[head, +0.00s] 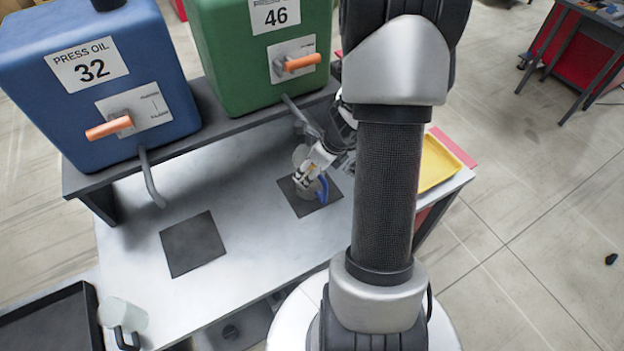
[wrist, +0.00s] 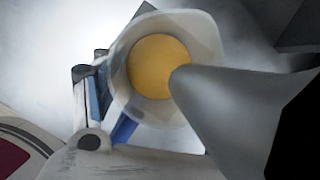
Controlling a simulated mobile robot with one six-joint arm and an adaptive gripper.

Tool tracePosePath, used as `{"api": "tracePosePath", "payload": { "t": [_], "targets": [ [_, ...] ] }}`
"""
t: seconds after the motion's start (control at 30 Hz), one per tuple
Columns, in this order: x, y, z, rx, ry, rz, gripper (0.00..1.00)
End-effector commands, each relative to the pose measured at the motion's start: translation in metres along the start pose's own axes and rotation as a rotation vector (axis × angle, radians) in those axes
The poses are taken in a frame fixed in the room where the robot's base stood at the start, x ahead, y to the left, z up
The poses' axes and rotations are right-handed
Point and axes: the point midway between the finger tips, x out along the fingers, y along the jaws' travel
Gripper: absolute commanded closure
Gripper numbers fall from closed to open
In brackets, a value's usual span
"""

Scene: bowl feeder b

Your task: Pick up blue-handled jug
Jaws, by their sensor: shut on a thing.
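The blue-handled jug (wrist: 205,35) is translucent and holds yellow-orange liquid, seen from above in the wrist view. Its blue handle (head: 323,191) shows in the head view, over the right dark mat (head: 306,207) below the green tank. My gripper (head: 310,174) is shut on the jug at its handle side, and hides much of it in the head view. In the wrist view my gripper's fingers (wrist: 92,82) are at the blue handle, left of the jug's rim. I cannot tell whether the jug's base touches the mat.
A grey spout (wrist: 235,105) reaches over the jug's rim. The green tank 46 (head: 245,75) and blue tank 32 (head: 95,85) stand on a shelf behind. The left mat (head: 193,244) is empty. A dark-handled jug (head: 125,317) is lower left; a yellow tray (head: 437,163) is right.

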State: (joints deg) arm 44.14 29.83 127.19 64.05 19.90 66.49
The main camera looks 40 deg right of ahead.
Motion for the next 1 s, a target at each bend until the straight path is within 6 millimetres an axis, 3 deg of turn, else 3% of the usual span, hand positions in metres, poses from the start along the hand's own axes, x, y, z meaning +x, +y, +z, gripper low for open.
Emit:
{"api": "tracePosePath", "payload": {
  "t": [0.13, 0.43, 0.77, 1.0],
  "targets": [
    [0.0, 0.0, 0.0, 0.0, 0.0, 0.0, 0.64],
    [-0.005, 0.0, 0.002, 0.0, 0.0, 0.0, 0.64],
    [-0.039, 0.0, 0.015, 0.0, 0.0, -0.001, 0.64],
    [-0.055, -0.001, -0.044, 0.008, 0.0, -0.002, 0.64]
  ]
}}
